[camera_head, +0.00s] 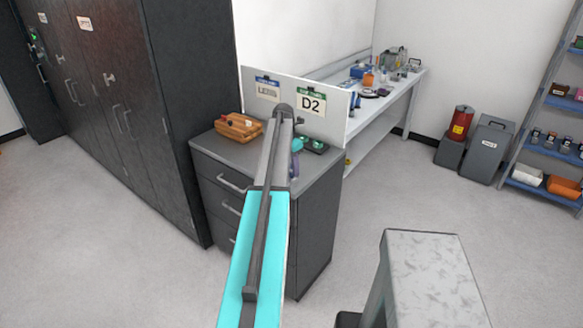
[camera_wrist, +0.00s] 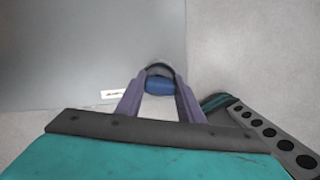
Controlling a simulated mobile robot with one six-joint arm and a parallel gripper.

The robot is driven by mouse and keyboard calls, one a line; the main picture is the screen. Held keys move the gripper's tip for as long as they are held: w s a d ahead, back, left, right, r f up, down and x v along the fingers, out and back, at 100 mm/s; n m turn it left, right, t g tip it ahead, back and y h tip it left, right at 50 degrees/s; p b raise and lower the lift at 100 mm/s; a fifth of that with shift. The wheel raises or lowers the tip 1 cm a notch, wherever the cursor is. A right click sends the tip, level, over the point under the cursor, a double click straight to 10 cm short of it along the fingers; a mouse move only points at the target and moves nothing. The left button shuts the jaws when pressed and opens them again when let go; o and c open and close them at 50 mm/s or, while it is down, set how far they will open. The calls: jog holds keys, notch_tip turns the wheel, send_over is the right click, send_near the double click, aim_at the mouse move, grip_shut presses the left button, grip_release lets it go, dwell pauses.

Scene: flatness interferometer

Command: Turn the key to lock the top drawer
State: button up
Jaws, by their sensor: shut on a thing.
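The grey drawer unit (camera_head: 318,215) stands beside the dark cabinets. Its top drawer (camera_head: 212,172) looks closed, with a pale bar handle. In the head view my arm crosses the unit, and only a bit of my purple gripper (camera_head: 295,165) shows at its right side. In the wrist view my gripper (camera_wrist: 158,78) has its two purple fingers closed in around a blue rounded piece, which appears to be the key (camera_wrist: 158,83). The key's shaft and the lock are hidden, so its turn angle cannot be told.
An orange-brown box (camera_head: 238,126) sits on the unit's top, with a D2 sign panel (camera_head: 335,110) behind. A small white label (camera_wrist: 115,93) shows left of my fingers. A grey-topped block (camera_head: 430,260) stands at front right. Open floor lies to the right.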

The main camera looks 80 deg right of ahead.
jog(key=shift+n, duration=1.4)
jog(key=o, duration=1.2)
jog(key=shift+o, duration=0.2)
jog(key=shift+r, duration=0.1)
notch_tip(320, 180, up, 14)
jog(key=w+a+b, duration=0.1)
jog(key=b, duration=0.3)
jog(key=shift+a+f, duration=0.25)
jog(key=shift+a, duration=0.15)
notch_tip(320, 180, up, 8)
jog(key=a+p, duration=0.1)
jog(key=p, duration=0.3)
jog(key=shift+w+p, duration=0.3)
jog(key=shift+p, duration=0.05)
